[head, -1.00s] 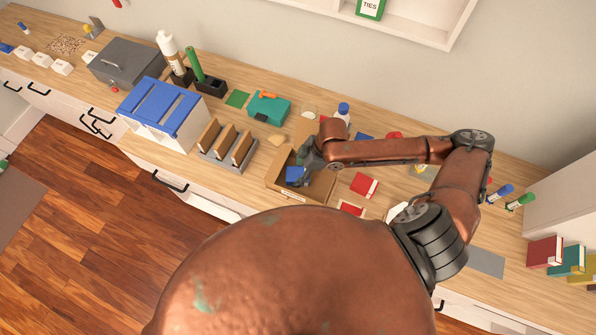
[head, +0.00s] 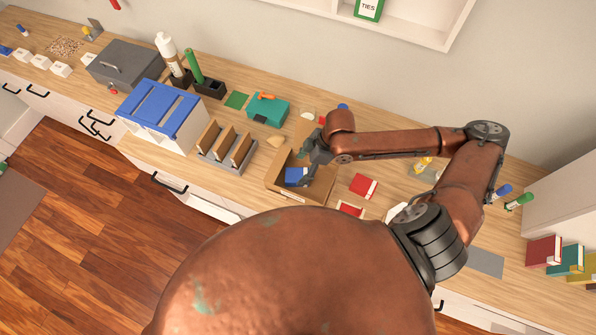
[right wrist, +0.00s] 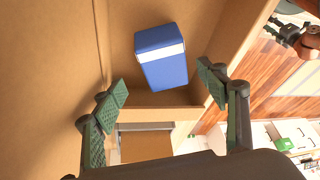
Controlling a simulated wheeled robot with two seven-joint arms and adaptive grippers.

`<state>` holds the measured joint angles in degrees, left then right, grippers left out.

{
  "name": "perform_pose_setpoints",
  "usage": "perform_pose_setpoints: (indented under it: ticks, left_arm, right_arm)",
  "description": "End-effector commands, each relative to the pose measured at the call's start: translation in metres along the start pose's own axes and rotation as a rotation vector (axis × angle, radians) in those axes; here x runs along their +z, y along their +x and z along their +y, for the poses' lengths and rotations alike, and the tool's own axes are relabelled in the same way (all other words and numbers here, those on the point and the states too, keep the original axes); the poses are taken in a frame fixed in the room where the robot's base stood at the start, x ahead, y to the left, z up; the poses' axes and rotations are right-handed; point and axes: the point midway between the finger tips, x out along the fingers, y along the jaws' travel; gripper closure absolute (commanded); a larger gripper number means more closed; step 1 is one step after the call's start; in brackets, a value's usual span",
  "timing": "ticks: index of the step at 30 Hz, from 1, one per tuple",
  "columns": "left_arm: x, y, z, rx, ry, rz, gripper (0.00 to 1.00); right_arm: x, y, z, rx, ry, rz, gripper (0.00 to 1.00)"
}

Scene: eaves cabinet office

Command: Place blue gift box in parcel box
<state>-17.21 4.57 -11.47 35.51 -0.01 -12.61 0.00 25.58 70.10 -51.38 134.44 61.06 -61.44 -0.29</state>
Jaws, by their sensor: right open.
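The blue gift box (head: 296,176), with a white band across it in the right wrist view (right wrist: 161,58), lies inside the open cardboard parcel box (head: 320,188). The parcel box's cardboard walls and floor also fill much of the right wrist view (right wrist: 50,60). My right gripper (head: 304,172) is over the parcel box, its fingers open. In the right wrist view its two fingertips (right wrist: 162,88) stand apart on either side of the gift box, and I see no contact with it. My left gripper is not in view.
A red box (head: 363,186) lies right of the parcel box. A grey rack (head: 228,150) with brown dividers stands to its left. A teal case (head: 268,110) stands behind it. A blue-lidded white container (head: 160,112) is further left. The parcel box walls are close to my right fingers.

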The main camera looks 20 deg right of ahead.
Motion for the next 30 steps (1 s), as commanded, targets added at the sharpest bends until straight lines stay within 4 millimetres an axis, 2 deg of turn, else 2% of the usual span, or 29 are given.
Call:
perform_pose_setpoints:
  ticks: [1,6,12,30]
  left_arm:
    - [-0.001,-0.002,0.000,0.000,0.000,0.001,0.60]
    - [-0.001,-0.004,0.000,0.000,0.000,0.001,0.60]
    - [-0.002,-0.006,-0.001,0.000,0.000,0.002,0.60]
    - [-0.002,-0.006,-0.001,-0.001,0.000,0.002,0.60]
  right_arm:
    - [0.000,-0.013,0.001,0.004,-0.001,-0.001,0.33]
    - [0.001,-0.047,0.001,0.003,-0.001,-0.002,0.33]
    - [0.000,-0.070,0.000,0.001,0.000,0.000,0.33]
    - [0.000,-0.074,0.000,-0.001,0.000,0.001,0.33]
